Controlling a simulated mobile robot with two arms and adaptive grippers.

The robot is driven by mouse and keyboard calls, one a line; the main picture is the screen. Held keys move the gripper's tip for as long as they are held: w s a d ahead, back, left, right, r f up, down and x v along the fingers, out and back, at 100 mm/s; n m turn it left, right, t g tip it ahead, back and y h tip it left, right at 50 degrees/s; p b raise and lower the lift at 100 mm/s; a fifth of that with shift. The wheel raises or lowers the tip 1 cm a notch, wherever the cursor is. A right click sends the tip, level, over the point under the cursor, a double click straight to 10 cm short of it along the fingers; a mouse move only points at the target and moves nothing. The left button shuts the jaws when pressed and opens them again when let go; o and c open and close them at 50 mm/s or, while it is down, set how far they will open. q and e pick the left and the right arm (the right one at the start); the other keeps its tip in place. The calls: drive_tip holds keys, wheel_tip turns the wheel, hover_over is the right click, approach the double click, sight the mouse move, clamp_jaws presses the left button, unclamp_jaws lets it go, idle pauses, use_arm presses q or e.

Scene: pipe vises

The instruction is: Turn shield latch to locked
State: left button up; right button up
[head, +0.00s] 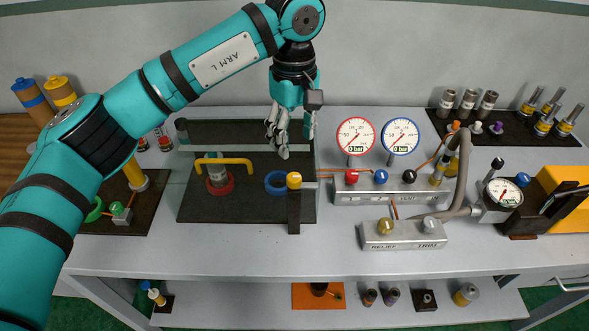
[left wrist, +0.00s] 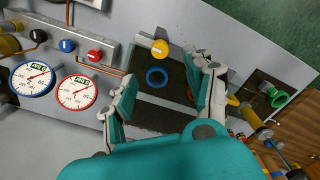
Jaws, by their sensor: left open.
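My left gripper (head: 289,135) hangs open and empty, pointing down above the back of a dark fixture plate (head: 245,205). A yellow round knob (head: 294,180) on a black upright piece stands at the plate's right edge, likely the shield latch; I cannot read its position. The gripper is behind and above the knob, apart from it. In the left wrist view the open fingers (left wrist: 162,95) frame a blue ring (left wrist: 157,77), with the yellow knob (left wrist: 159,48) beyond it. A yellow bar handle (head: 224,162) spans a red ring with a grey pipe fitting. My right gripper is not in view.
To the right stand a valve manifold (head: 385,194) with two gauges reading 0 bar, and a relief and trim block (head: 402,235). A grey hose (head: 460,170) loops beyond. Fittings stand on a back-right mat (head: 505,128). The front of the bench (head: 250,256) is clear.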

sight(295, 177)
use_arm(q)
wheel_tip(295, 177, down, 10)
drive_tip(key=p, duration=0.2)
drive_tip(key=shift+r+p, duration=0.15)
drive_tip(key=shift+p, duration=0.2)
drive_tip(key=shift+f, duration=0.65)
drive_tip(key=shift+c, duration=0.6)
clamp_jaws()
